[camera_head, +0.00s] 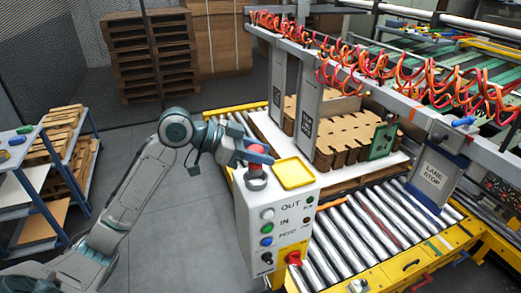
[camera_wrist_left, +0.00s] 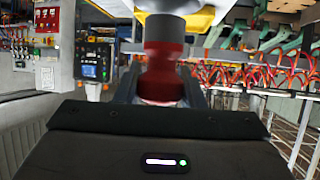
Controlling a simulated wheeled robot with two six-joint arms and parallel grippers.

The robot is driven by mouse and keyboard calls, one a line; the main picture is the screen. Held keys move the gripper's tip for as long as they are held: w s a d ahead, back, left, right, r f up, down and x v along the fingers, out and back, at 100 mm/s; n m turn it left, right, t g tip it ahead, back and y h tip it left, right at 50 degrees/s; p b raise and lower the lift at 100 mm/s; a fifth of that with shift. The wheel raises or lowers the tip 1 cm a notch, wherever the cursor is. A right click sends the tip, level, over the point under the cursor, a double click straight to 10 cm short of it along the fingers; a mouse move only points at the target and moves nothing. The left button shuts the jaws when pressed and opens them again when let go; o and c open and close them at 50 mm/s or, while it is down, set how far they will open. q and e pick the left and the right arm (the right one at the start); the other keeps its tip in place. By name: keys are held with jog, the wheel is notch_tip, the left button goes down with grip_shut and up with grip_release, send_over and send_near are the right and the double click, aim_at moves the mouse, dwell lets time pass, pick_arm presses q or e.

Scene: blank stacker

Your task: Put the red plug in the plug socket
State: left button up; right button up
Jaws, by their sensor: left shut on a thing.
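My right gripper is not in view.
The control box (camera_head: 272,215) carries several buttons and a yellow tray (camera_head: 293,173) just right of the plug. A roller conveyor (camera_head: 370,225) and brown stacked blanks (camera_head: 350,130) lie to the right. A shelf cart (camera_head: 50,165) stands left. The floor between is clear.

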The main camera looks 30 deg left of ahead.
pick_arm(q)
jog(key=shift+f, duration=0.5)
jog(key=shift+d, duration=0.1)
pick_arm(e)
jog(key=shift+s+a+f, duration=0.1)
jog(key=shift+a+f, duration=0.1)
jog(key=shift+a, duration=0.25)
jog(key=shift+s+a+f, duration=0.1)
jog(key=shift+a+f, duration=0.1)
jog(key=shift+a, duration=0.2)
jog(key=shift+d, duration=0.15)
pick_arm(q)
jog(key=shift+f+b, duration=0.25)
jog(key=shift+b, duration=0.05)
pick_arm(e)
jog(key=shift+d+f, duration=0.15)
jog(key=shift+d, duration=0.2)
pick_arm(q)
jog(key=shift+f, duration=0.1)
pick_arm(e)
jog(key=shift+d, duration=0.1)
pick_arm(q)
jog(key=shift+f+b, duration=0.3)
jog(key=shift+f, duration=0.05)
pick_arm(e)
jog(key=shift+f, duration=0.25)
